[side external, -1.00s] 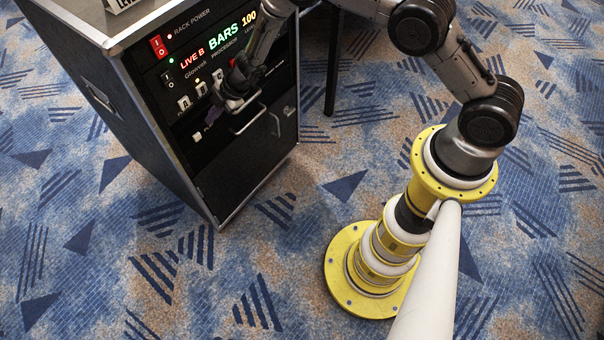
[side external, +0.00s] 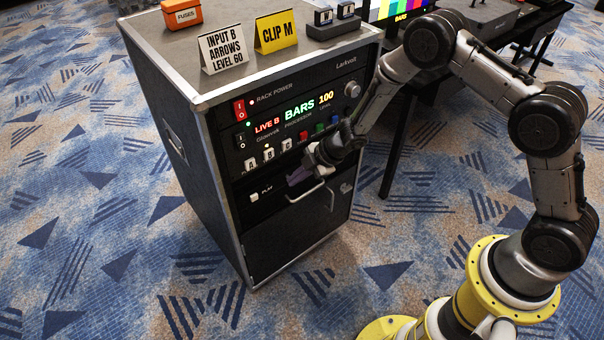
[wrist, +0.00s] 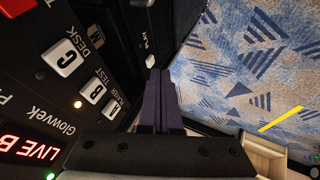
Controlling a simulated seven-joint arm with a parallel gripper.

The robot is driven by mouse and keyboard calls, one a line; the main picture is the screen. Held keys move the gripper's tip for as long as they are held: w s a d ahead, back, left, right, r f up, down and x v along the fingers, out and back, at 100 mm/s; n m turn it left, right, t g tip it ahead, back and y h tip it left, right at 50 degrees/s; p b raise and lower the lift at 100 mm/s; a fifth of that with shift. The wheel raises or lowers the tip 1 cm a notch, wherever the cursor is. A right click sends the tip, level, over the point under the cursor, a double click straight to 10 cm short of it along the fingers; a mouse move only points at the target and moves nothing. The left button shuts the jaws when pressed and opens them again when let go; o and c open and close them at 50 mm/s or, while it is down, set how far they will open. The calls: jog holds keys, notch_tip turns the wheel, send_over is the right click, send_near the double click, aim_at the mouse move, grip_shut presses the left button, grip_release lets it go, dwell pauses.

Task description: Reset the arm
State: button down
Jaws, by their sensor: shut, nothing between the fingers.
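My gripper (side external: 297,177) is in front of the rack's front panel, between the row of buttons and the drawer handle. Its purple fingers are shut together with nothing between them, as the wrist view also shows (wrist: 158,88). In the wrist view the fingertips point toward the white PLAY button (wrist: 150,60); whether they touch the panel I cannot tell. The arm reaches in from the right, bent at the elbow. The processor display (side external: 298,110) reads LIVE B, BARS and 100. White buttons A, B and C (side external: 268,153) are left of the gripper; the lamp by B is lit amber.
A metal drawer handle (side external: 305,192) sits just below the gripper. On the rack top stand a white card (side external: 226,49) reading INPUT B, ARROWS, LEVEL 60, a yellow CLIP M card (side external: 276,31) and an orange FUSES box (side external: 182,14). A black table (side external: 490,48) with a colour-bar monitor (side external: 398,9) stands behind.

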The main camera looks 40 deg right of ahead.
jog(key=w+d+r+m+t, duration=0.1)
jog(key=d+r+t, duration=0.1)
jog(key=r, duration=1)
jog(key=w+d+r+t, duration=0.2)
jog(key=r, duration=0.9)
jog(key=s+d+r+m+t+h, duration=0.1)
jog(key=s+d+r+m+h, duration=0.15)
jog(key=r, duration=0.45)
jog(key=s+d+r+m+t+h, duration=0.1)
jog(key=s+d+r+m, duration=0.1)
jog(key=s+r, duration=0.35)
jog(key=s+d+r+m+h, duration=0.1)
jog(key=s+d+r+m, duration=0.2)
jog(key=s, duration=0.5)
jog(key=s+d+r+m+h, duration=0.2)
jog(key=s+r+m, duration=0.15)
jog(key=s, duration=0.35)
jog(key=s+a+f+m+g+y, duration=0.1)
jog(key=s+f+m+g, duration=0.1)
jog(key=s+f, duration=0.3)
jog(key=s+a+f+m+g+y, duration=0.1)
jog(key=s+f+g, duration=0.3)
jog(key=s, duration=0.6)
jog(key=shift+a+f+m, duration=0.25)
jog(key=shift+f+m, duration=0.2)
jog(key=shift+m, duration=0.45)
